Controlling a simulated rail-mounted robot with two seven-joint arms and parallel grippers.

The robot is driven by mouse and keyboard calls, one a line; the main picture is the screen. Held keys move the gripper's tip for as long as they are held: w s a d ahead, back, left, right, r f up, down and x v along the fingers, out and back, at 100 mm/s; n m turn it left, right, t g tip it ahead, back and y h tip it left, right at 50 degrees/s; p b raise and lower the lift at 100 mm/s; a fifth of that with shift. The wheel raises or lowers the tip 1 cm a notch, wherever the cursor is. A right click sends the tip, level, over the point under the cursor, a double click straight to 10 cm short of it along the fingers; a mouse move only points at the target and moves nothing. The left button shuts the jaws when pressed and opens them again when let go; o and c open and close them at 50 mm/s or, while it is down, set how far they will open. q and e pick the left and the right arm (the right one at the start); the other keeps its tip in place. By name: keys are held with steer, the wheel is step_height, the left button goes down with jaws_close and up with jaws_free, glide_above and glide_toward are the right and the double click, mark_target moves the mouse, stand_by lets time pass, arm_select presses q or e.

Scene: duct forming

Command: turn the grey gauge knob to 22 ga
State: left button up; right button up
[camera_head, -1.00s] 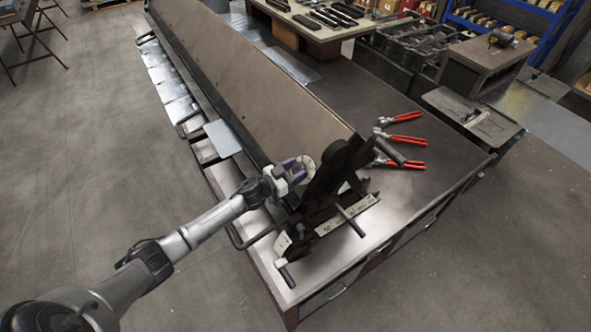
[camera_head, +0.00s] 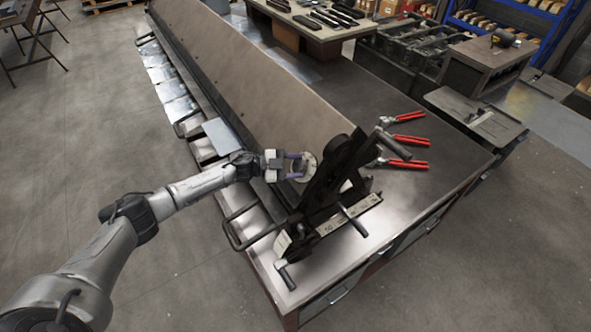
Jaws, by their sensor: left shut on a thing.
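The folding machine (camera_head: 250,85) lies along the bench, with a dark end frame (camera_head: 335,175) at its near end. A pale round gauge dial (camera_head: 311,163) sits on the inner side of this frame. My left gripper (camera_head: 298,167) reaches in from the left. Its two fingers are shut on the small grey gauge knob at the dial, one above and one below. The knob is mostly hidden by the fingers, and the dial's marks are too small to read. My right gripper is not in view.
Several red-handled pliers (camera_head: 405,140) lie on the bench (camera_head: 420,190) to the right of the end frame. A dark-handled lever (camera_head: 393,146) and a front crank (camera_head: 287,276) stick out nearby. A wire handle (camera_head: 235,235) lies below my left forearm.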

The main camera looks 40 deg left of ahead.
arm_select(q)
steer(key=m+g+b, duration=0.1)
steer(key=m+g, duration=0.1)
steer(key=m, duration=0.1)
steer(key=m+g+b, duration=0.2)
steer(key=m+g, duration=0.1)
steer(key=m, duration=0.1)
steer(key=shift+w+a+f+h, duration=0.1)
steer(key=shift+w+a+h, duration=0.1)
steer(key=shift+h, duration=0.2)
steer(key=shift+m+g+y+b, duration=0.3)
steer(key=shift+m+g+b, duration=0.4)
steer(key=shift+m+g, duration=0.7)
steer(key=shift+m, duration=0.4)
steer(key=o, duration=0.9)
steer(key=shift+d, duration=0.1)
steer(key=shift+r, duration=0.2)
steer(key=b+v, duration=0.3)
steer(key=v, duration=1)
steer(key=shift+s+a+r+b, duration=0.15)
steer(key=shift+a+r+b, duration=0.05)
steer(key=shift+a+b, duration=0.1)
